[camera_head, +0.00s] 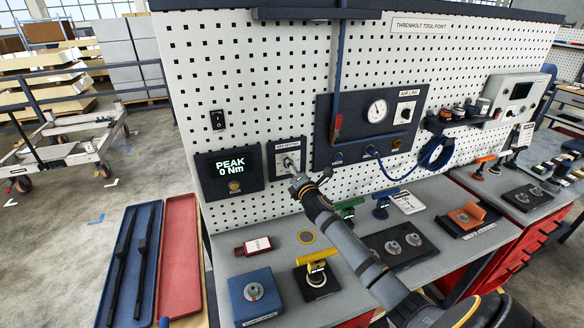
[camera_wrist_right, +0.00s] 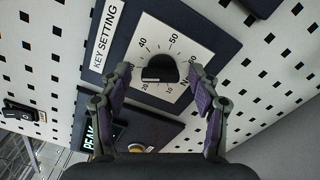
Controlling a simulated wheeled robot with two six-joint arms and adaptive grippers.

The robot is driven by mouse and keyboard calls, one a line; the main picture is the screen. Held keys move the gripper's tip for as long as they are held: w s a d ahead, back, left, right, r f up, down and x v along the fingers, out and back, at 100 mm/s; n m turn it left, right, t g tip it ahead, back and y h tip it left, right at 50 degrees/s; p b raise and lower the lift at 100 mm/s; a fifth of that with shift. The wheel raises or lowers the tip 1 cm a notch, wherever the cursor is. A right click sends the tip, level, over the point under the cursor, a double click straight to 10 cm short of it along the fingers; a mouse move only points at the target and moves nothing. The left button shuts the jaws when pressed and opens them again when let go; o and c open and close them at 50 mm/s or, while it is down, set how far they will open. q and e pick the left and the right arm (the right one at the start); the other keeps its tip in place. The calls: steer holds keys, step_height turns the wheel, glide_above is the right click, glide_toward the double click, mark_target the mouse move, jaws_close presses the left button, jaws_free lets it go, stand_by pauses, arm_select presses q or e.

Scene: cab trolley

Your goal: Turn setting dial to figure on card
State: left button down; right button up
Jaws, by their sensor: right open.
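The setting dial (camera_wrist_right: 160,68) is a dark round knob on a white scale plate, in a dark panel labelled KEY SETTING. Figures such as 40, 50, 20 and 10 show around it; which one it points to I cannot tell. The dial panel (camera_head: 287,160) hangs on the pegboard in the head view. My right gripper (camera_wrist_right: 160,72) is open, with its fingers on either side of the knob; contact is not clear. It also shows in the head view (camera_head: 302,180). A white card (camera_head: 407,201) lies on the bench, its print too small to read. My left gripper is out of view.
A display (camera_head: 229,169) reading PEAK 0 Nm sits left of the dial. The air line panel (camera_head: 367,124), with gauge and blue hose, is to the right. Below, the grey bench (camera_head: 225,265) holds a red labelled item (camera_head: 257,245), a blue block (camera_head: 254,297) and other fixtures.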

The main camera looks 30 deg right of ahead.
steer(key=shift+c, duration=1.2)
steer(key=c, duration=0.9)
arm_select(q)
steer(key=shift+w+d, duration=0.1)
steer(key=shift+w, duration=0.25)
